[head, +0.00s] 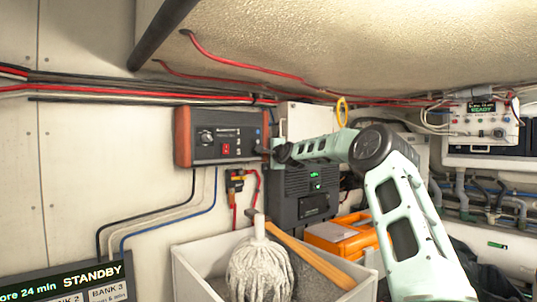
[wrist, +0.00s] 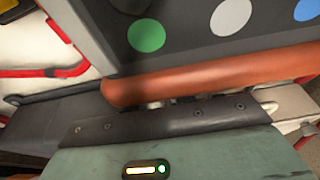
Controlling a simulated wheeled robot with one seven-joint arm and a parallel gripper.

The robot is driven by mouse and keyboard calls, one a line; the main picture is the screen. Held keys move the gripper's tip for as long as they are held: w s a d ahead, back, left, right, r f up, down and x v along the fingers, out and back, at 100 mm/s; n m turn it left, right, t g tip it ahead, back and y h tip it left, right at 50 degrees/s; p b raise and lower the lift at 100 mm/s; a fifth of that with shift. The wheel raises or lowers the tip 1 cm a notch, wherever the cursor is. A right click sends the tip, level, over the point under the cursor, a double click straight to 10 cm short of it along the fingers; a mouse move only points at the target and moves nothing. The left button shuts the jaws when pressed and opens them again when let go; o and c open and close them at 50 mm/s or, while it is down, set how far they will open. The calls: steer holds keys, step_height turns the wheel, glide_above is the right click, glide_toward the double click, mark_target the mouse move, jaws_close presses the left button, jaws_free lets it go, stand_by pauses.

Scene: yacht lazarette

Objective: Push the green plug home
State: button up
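A dark charger-like box (head: 225,138) with orange end caps is mounted on the left wall in the head view. My gripper (head: 268,152) is at its right end, close to the right orange cap. In the wrist view, the box's dark face (wrist: 190,50) shows a green dot (wrist: 146,36), a white dot (wrist: 231,17) and a blue dot (wrist: 307,9). The orange cap (wrist: 210,75) lies right along my dark gripper; I cannot tell whether they touch. I cannot make out the green plug; it may be hidden. Finger opening is not clear.
Black, white and blue cables (head: 160,205) hang below the box. A dark unit with a green display (head: 303,190) stands to its right. Below is a white bin (head: 190,275) with a mop head (head: 258,270) and wooden handle (head: 310,258). Red cables (head: 150,95) run above.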

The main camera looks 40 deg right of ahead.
steer(key=shift+w+a+f, duration=0.15)
steer(key=shift+w+a, duration=0.1)
steer(key=shift+a, duration=0.45)
steer(key=shift+s+f+b, duration=0.1)
steer(key=shift+s+b, duration=0.05)
steer(key=shift+b, duration=0.35)
steer(key=s+b, duration=0.7)
steer(key=b, duration=0.2)
steer(key=shift+s+r, duration=0.3)
steer(key=shift+s, duration=0.1)
steer(key=shift+s, duration=0.1)
